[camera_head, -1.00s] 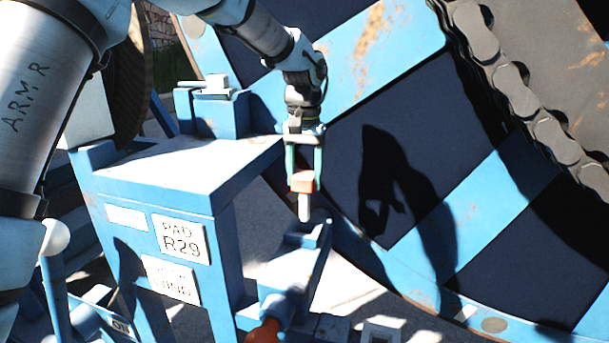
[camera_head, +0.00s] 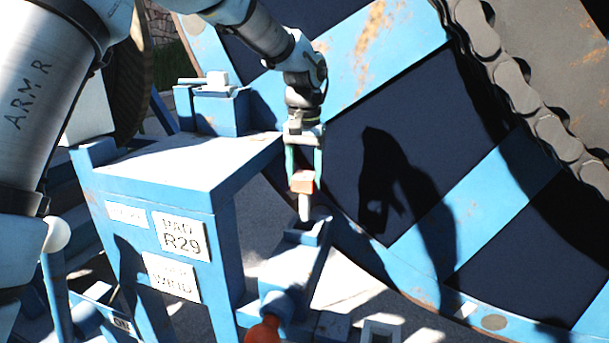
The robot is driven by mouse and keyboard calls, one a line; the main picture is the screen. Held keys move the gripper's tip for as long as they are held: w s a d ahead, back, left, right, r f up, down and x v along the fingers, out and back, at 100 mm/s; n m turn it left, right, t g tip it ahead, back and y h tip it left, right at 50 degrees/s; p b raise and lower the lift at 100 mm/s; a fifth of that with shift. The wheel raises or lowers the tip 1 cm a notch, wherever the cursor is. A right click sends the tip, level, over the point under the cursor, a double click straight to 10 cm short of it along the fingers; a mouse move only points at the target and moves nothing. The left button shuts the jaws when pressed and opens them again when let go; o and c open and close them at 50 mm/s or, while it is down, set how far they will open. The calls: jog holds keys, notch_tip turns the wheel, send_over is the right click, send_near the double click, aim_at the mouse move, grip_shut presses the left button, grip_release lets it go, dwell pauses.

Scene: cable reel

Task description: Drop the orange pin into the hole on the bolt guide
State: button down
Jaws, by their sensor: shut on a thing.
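My gripper (camera_head: 304,178) points down and is shut on the orange pin (camera_head: 302,186). The pin has an orange head between the fingers and a pale shank (camera_head: 304,207) hanging below. It looks upright. The shank's lower end is at the top of a blue block (camera_head: 305,243) that looks like the bolt guide, overlapping its upper end in the picture. I cannot tell whether the tip touches the block or is in its hole; the hole is not clearly visible.
A blue stand labelled PAD R29 (camera_head: 180,237) is left of the gripper. A large blue and dark reel (camera_head: 440,225) with a heavy chain (camera_head: 520,90) fills the right side. An orange-red knob (camera_head: 264,331) sits at the bottom, below the block.

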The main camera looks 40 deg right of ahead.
aim_at(305, 218)
jog(key=shift+f+b, duration=0.45)
jog(key=shift+f, duration=0.6)
jog(key=shift+f, duration=0.1)
dwell(0.5)
jog(key=shift+f+b, duration=1.55)
jog(key=shift+f, duration=1.6)
jog(key=shift+f, duration=0.1)
jog(key=shift+f, duration=0.45)
dwell(0.3)
jog(key=shift+c, duration=0.2)
grip_release()
